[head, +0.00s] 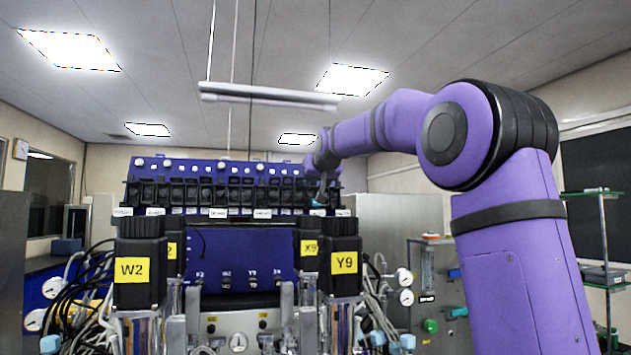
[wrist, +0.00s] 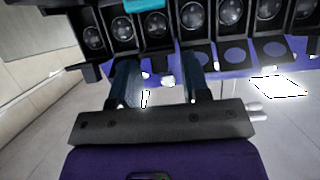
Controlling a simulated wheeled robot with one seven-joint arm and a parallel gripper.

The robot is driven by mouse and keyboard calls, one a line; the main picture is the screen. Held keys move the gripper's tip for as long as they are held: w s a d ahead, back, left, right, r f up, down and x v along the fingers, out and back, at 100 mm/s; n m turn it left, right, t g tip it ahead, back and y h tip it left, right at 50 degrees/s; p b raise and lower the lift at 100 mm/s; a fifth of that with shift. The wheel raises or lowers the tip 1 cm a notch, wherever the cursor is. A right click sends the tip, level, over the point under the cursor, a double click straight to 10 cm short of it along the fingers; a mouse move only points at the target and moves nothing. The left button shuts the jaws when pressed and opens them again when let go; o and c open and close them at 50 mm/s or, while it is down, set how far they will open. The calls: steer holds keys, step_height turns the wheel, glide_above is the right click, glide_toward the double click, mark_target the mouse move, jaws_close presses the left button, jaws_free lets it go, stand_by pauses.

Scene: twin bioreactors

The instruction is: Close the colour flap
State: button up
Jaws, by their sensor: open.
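The colour flap is the teal flap (head: 317,204) near the right end of a row of black pump heads. In the head view it sits low on its unit and sticks out, apparently open. In the wrist view a teal piece (wrist: 147,5) shows at the top edge, mostly cut off. My gripper (wrist: 160,70) is open and empty, its two fingers apart just below the row of pump heads in that view. In the head view my gripper is small and dark against the pump heads, above the teal flap. I cannot tell whether a finger touches anything.
The black pump heads (head: 220,192) stand side by side on a blue panel (head: 250,250). Black motors labelled W2 (head: 140,265) and Y9 (head: 344,262) stand in front and below. Tubes and gauges crowd both sides. Open space lies above the row, below a hanging bar (head: 268,96).

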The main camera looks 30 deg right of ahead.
steer(key=c, duration=0.6)
steer(key=shift+s+a+f+t+h, duration=0.1)
steer(key=shift+f+t+h, duration=0.2)
steer(key=shift+t, duration=0.55)
steer(key=shift+s+a+f+t+h, duration=0.1)
steer(key=shift+f+t, duration=0.25)
steer(key=shift+t, duration=0.5)
steer(key=shift+d+f+t, duration=0.1)
steer(key=shift+d+t, duration=0.05)
steer(key=shift+t, duration=0.15)
steer(key=shift+f+t+h, duration=0.35)
steer(key=shift+t+h, duration=0.05)
steer(key=shift+t, duration=0.4)
steer(key=shift+f+t, duration=0.15)
steer(key=shift+t, duration=0.25)
steer(key=shift+f+t, duration=0.1)
steer(key=shift+t, duration=0.2)
